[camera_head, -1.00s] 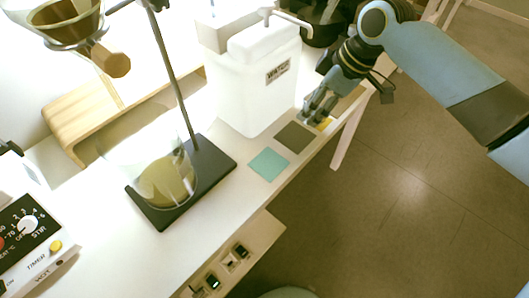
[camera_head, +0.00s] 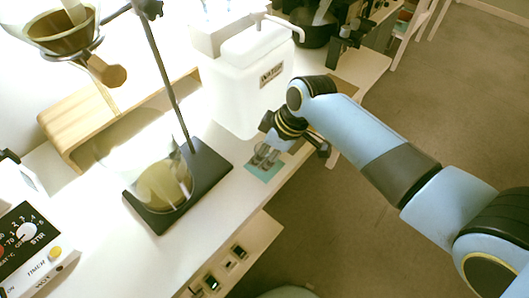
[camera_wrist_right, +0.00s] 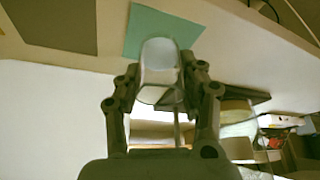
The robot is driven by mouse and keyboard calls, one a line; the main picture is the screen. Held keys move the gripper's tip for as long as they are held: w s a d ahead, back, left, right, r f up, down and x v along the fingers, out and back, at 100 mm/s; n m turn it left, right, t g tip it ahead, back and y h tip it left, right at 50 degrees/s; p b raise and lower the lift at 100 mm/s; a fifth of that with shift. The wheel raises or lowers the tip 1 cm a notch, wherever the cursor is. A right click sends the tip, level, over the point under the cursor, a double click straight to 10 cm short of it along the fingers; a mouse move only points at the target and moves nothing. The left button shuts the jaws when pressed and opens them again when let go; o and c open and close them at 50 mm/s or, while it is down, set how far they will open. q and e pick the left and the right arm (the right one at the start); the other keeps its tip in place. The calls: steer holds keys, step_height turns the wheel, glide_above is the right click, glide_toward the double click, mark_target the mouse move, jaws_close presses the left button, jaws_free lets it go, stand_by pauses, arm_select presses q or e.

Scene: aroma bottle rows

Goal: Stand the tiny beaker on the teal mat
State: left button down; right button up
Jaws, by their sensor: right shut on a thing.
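The teal mat (camera_head: 264,175) lies near the front edge of the white bench, partly covered by my right gripper. It also shows in the wrist view (camera_wrist_right: 148,20). My right gripper (camera_head: 265,160) is over the mat, shut on the tiny beaker. The beaker (camera_wrist_right: 160,72) is clear glass and sits between the two fingers in the wrist view, overlapping the mat there. I cannot tell whether its base touches the mat. In the head view the beaker is hard to make out among the fingers. My left gripper is not in view.
A white container (camera_head: 245,90) stands behind the mat. A dark stand base (camera_head: 215,165) with a rod and a large glass beaker (camera_head: 163,188) is to the left. A grey-brown mat (camera_wrist_right: 55,22) lies beside the teal one. The bench edge is close on the right.

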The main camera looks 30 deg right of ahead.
steer(key=shift+f, duration=0.25)
steer(key=o, duration=1.1)
steer(key=shift+f, duration=0.15)
steer(key=shift+o, duration=0.2)
